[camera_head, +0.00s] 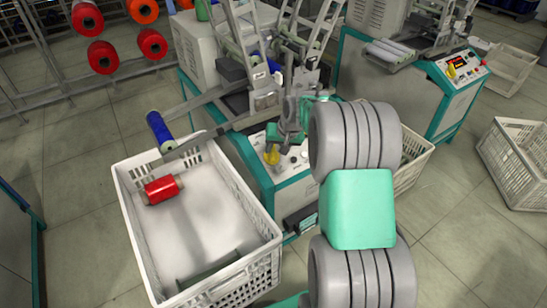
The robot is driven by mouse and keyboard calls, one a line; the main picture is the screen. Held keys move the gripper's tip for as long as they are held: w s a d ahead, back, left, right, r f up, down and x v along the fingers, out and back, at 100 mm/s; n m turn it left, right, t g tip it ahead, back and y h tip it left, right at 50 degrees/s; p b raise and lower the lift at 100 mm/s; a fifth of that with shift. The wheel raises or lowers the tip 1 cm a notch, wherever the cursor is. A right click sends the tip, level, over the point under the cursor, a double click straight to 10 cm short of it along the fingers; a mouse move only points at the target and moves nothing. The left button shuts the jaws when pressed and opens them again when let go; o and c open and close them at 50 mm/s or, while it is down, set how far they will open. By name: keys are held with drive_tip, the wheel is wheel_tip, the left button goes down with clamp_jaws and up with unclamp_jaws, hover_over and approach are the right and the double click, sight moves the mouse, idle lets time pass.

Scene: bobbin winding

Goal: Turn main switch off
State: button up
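The near winding machine has a light control panel (290,163) on its front. A yellow rotary knob (272,155), which looks like the main switch, sits at the panel's left side. Its exact position is too small to read. My gripper (283,138) is above the panel, just up and right of the yellow knob, and appears apart from it. The gripper is seen from behind and partly hidden by its own wrist, so its finger opening is unclear. My arm covers the right part of the panel.
A white crate (128,213) with a red bobbin (162,189) stands left of the machine. A blue bobbin (160,131) sits above the crate's edge. A second machine (395,92) with its own yellow knob (451,71) stands right. Another crate (497,150) is far right, with open floor before it.

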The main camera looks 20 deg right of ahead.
sight(274, 152)
drive_tip(key=x, duration=0.4)
clamp_jaws()
idle(0.5)
